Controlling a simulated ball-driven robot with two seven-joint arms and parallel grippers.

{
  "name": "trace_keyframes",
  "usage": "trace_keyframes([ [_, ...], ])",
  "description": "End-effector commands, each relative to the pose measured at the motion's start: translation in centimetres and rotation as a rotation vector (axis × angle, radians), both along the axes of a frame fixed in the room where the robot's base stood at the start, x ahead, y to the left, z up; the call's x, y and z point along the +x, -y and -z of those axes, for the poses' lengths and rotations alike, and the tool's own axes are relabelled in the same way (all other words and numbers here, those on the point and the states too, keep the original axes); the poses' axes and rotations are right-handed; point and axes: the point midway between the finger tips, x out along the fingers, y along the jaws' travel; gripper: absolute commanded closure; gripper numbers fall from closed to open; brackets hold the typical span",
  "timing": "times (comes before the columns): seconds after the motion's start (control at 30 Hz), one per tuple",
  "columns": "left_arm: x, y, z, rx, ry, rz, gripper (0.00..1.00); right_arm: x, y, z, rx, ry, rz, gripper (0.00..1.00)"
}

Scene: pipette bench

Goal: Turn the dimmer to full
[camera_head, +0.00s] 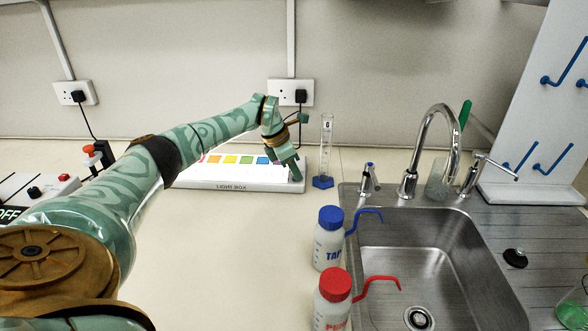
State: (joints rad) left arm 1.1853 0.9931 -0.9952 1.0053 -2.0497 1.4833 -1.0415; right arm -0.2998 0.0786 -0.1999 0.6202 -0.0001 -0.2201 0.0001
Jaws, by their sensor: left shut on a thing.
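The light box (231,187) is a low white panel at the back of the bench, labelled LIGHT BOX, with a row of coloured squares on its lit top. My left arm reaches across it from the left. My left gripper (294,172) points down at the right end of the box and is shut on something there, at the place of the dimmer. The dimmer itself is hidden by the fingers, so its setting cannot be read. My right gripper is not in view.
A measuring cylinder (326,150) with a blue base stands just right of the box. Blue-capped (329,250) and red-capped (333,310) wash bottles stand in front, left of the steel sink (425,262). Bench left of the bottles is clear.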

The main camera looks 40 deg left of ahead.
Motion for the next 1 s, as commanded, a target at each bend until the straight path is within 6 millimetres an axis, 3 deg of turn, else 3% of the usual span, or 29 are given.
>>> trace_keyframes([
  [0.33,0.0,0.0,-0.1,0.001,0.002,0.002,1.00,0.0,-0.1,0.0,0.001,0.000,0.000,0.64],
  [0.37,0.0,0.0,-0.1,0.001,0.002,0.002,0.75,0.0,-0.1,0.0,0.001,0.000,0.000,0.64],
  [0.43,0.0,0.0,-0.1,0.001,0.002,0.002,0.56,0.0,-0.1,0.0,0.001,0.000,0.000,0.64],
  [0.77,-0.1,-0.1,-0.3,0.001,0.002,0.001,0.56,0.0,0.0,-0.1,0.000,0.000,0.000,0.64],
  [0.87,-0.4,-0.4,-1.5,0.002,0.004,0.001,0.56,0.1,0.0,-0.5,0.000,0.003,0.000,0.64],
  [1.0,-1.4,-1.1,-4.6,0.003,0.006,0.001,0.56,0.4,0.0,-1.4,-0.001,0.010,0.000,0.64],
])
